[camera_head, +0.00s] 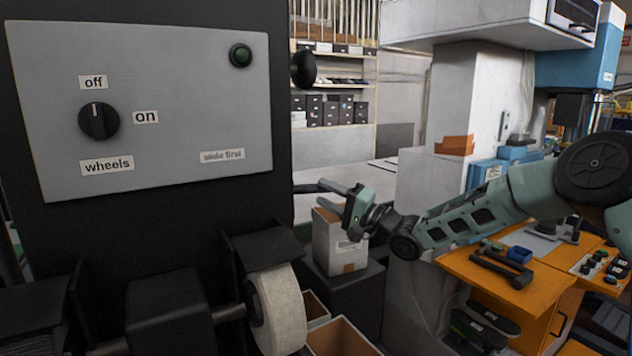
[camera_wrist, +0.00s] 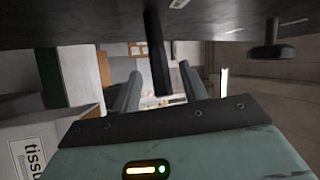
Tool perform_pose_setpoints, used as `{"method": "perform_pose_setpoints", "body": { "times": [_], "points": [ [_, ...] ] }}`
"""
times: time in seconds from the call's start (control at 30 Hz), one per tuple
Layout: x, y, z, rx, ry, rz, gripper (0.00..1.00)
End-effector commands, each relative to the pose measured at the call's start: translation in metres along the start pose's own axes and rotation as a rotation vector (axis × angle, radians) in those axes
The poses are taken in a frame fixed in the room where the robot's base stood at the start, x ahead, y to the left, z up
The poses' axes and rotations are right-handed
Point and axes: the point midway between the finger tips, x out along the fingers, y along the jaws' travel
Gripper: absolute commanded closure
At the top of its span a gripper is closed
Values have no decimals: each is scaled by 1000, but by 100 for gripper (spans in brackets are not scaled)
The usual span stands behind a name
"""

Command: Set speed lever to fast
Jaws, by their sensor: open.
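In the wrist view a black lever-like bar (camera_wrist: 158,55) comes down from the dark machine side (camera_wrist: 95,25), between my two grey-green fingers. It appears apart from both fingers; I cannot tell its exact depth. My gripper (camera_head: 324,194) is open and empty, beside the right edge of the black machine (camera_head: 210,215) in the head view. It also shows in the wrist view (camera_wrist: 160,85). A second black knob (camera_wrist: 266,50) sticks out to the right in the wrist view. Small white labels (camera_wrist: 237,31) on the machine side are unreadable, so the lever's setting cannot be told.
The grey panel (camera_head: 190,75) has a rotary switch (camera_head: 99,121), off/on and wheels labels, and a green button (camera_head: 240,55). A round black knob (camera_head: 303,68) juts from the machine's right edge. A tissue box (camera_head: 338,245) stands below my gripper.

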Motion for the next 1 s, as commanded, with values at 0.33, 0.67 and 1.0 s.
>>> {"method": "perform_pose_setpoints", "body": {
  "times": [0.33, 0.67, 1.0],
  "points": [
    [35, 0, 0, -1, 0, 1, 57],
    [36, 0, 0, -1, 0, 1, 71],
    [32, 0, -2, 0, -2, 0, 100]
  ]
}}
